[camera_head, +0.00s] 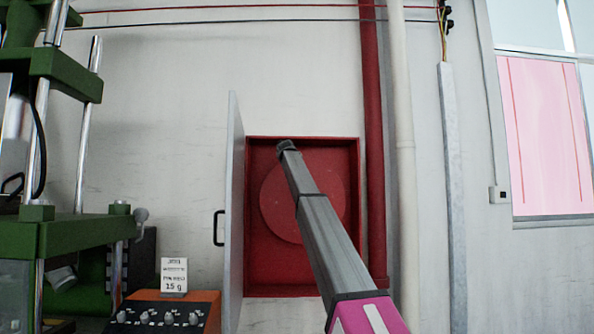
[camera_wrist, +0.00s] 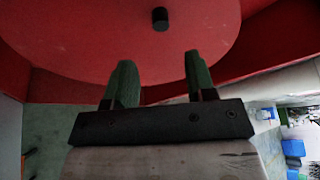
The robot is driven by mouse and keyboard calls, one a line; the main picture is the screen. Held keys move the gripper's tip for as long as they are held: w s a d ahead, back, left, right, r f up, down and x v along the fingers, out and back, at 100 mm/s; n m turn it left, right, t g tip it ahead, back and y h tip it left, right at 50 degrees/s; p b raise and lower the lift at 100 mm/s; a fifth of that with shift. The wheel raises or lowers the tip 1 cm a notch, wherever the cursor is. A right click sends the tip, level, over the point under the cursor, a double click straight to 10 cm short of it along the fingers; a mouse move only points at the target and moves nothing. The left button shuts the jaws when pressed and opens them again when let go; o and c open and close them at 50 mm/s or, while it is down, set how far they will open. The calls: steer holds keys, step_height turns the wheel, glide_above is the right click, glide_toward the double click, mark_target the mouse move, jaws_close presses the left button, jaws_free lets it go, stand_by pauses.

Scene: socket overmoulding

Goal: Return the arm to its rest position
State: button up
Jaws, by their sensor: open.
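My gripper (camera_wrist: 158,90) shows in the wrist view with its two green fingers spread apart and nothing between them. Beyond the fingertips is a red round disc (camera_wrist: 205,45) with a small black knob (camera_wrist: 160,19); I cannot tell how far off it is. In the head view the disc (camera_head: 275,205) sits inside an open red wall cabinet (camera_head: 300,290). A long grey bar with a pink base, seemingly my arm, crosses in front of the cabinet and hides part of the disc. The gripper fingers cannot be made out in the head view.
The cabinet's grey door (camera_head: 235,180) stands open at the left, its black handle (camera_head: 219,228) sticking out. A red pipe (camera_head: 372,120) and a white pipe (camera_head: 403,170) run down the right. A green press (camera_head: 70,235) and an orange control box (camera_head: 165,312) stand left.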

steer(key=shift+v, duration=0.85)
